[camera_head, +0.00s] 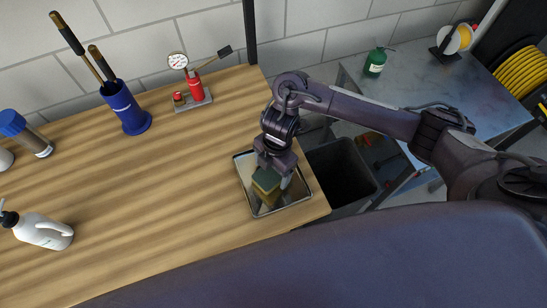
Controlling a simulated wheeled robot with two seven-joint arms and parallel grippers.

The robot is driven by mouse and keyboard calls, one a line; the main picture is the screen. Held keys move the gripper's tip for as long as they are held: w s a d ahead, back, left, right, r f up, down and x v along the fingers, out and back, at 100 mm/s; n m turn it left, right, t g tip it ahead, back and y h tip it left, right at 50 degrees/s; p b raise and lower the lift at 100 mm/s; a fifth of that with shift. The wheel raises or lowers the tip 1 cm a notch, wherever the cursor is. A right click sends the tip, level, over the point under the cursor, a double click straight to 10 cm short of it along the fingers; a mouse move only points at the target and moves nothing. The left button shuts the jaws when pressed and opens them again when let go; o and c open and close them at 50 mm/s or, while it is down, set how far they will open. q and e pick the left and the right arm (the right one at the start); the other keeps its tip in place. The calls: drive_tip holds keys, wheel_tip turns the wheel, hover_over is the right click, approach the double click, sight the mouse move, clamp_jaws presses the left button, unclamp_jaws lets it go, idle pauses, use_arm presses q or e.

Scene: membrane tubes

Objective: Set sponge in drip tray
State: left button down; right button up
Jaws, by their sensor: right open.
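The sponge (265,184), green on top with yellow sides, is at the drip tray, below my right gripper. The drip tray (262,210) is a shallow shiny metal tray at the right end of the wooden table. My right gripper (273,176) points down over the tray with its fingers open beside the sponge. The gripper covers part of the sponge and tray, and I cannot tell whether a finger touches the sponge. My left gripper is not in view.
A dark bin (345,172) stands right of the table. The table's middle is clear.

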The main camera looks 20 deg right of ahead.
wheel_tip(320, 180, up, 12)
drive_tip(key=d+p, duration=0.1)
drive_tip(key=p, duration=0.1)
drive_tip(key=shift+w+d+f+p, duration=0.15)
drive_tip(key=shift+w+d+p, duration=0.15)
drive_tip(key=shift+w+d, duration=0.1)
